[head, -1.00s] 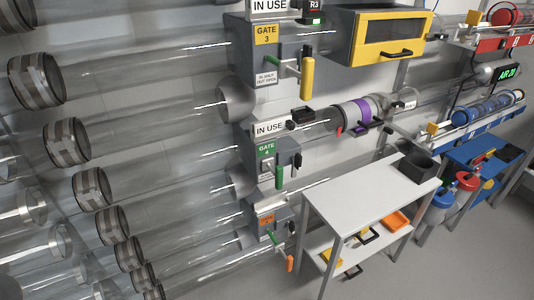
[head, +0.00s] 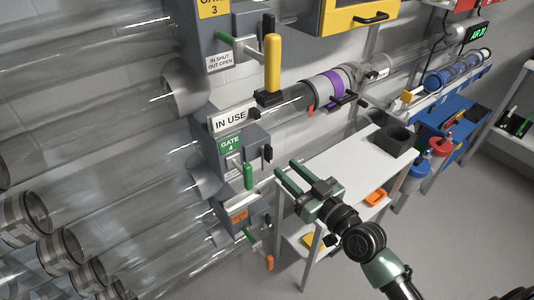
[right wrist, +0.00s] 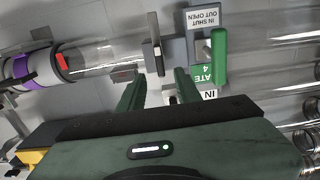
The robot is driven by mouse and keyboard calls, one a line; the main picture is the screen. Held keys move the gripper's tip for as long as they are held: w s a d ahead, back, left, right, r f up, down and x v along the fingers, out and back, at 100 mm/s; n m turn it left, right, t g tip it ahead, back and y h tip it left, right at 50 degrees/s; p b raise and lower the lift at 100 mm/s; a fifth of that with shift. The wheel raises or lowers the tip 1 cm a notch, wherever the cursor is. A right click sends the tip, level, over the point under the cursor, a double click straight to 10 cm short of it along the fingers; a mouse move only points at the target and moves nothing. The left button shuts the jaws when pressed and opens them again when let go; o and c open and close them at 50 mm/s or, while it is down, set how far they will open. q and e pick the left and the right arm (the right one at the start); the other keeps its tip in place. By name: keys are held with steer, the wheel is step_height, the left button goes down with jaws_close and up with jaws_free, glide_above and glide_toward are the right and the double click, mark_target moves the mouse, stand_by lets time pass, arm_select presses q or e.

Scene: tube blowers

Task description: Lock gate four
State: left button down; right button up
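Gate four is a grey box (head: 233,160) on a clear tube in the head view, with a green "GATE 4" label. Its green handle (head: 248,177) hangs down at the front, and a black tab (head: 267,153) sits at its right side. My right gripper (head: 284,168) is open and empty, just right of the box and apart from the green handle. In the right wrist view, the black tab (right wrist: 156,57) stands just beyond and between the open fingertips (right wrist: 157,88). The green handle (right wrist: 219,56) is to its right. My left gripper is not in view.
An "IN USE" sign (head: 232,117) tops gate four. Gate three (head: 213,45), with its yellow handle (head: 272,62), is above, and an orange-labelled gate (head: 236,216) below. A white table (head: 345,165) stands behind my right gripper. A tube with a purple band (head: 329,88) runs right.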

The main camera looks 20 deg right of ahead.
mark_target(272, 155)
steer(key=x, duration=0.6)
steer(key=shift+w+p, duration=0.15)
steer(key=shift+p, duration=0.2)
steer(key=shift+c, duration=0.3)
jaws_close()
stand_by(0.8)
